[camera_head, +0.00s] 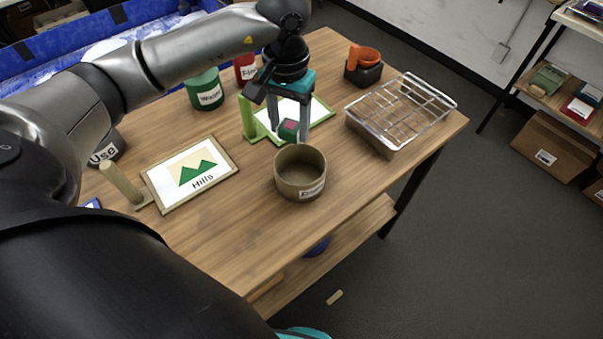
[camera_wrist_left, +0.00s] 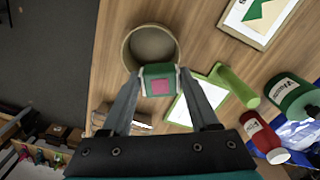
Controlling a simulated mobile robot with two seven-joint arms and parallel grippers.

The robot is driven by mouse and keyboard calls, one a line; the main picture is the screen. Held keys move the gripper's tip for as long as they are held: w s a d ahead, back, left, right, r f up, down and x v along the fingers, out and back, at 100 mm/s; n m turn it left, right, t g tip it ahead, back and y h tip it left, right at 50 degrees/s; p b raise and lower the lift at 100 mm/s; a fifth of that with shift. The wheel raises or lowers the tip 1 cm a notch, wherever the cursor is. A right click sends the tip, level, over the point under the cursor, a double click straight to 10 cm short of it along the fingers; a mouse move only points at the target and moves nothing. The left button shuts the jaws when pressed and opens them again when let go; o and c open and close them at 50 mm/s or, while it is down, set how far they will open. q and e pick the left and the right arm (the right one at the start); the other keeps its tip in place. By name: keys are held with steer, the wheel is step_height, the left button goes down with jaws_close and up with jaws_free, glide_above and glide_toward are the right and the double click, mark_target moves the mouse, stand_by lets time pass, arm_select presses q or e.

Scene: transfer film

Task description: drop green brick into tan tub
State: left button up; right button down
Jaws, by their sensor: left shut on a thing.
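A green brick (camera_head: 288,129) with a pink-red patch is held between the fingertips of my left gripper (camera_head: 289,128). The brick also shows in the left wrist view (camera_wrist_left: 160,84), clamped between the two fingers. The round tan tub (camera_head: 299,184) stands on the table, with a label on its front. In the head view the gripper and brick are just behind the tub's far rim, above the table. In the left wrist view the tub (camera_wrist_left: 130,52) lies just beyond the brick, and its inside looks empty. My right gripper is not in view.
A green-framed board (camera_head: 322,112) with a handle lies behind the brick. A framed Hills picture (camera_head: 190,175) lies left of the tub.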

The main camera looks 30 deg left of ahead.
arm_select(q)
steer(key=shift+f+b, duration=0.7)
steer(key=shift+f, duration=1.15)
steer(key=o, duration=1.4)
steer(key=shift+r, duration=7.7)
